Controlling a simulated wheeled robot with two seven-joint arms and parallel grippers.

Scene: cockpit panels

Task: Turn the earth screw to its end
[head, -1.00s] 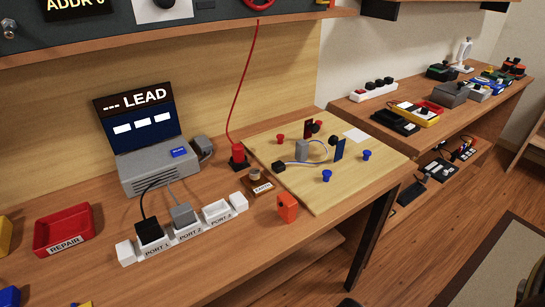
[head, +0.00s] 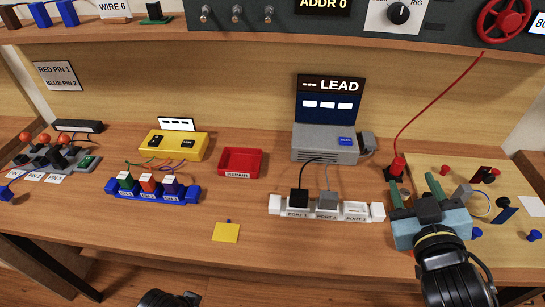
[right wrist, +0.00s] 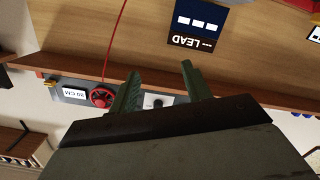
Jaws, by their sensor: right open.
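I cannot make out the earth screw in either view now; my right gripper covers the area beside the red plug where it stood earlier. My right gripper (head: 415,186) is open, its two green fingers apart and pointing toward the back of the bench, just right of the red plug (head: 397,167). Both fingers also show in the right wrist view (right wrist: 159,82), with nothing between them. That view is upside down and faces the back wall and shelf. Only a dark part of my left arm shows at the bottom edge of the head view.
A red wire rises from the plug to the shelf (head: 250,40). The LEAD display (head: 327,98) stands above a grey box (head: 325,144). The white port strip (head: 282,212) lies left of my right gripper. A wooden board (head: 500,260) with blue and red pegs lies right.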

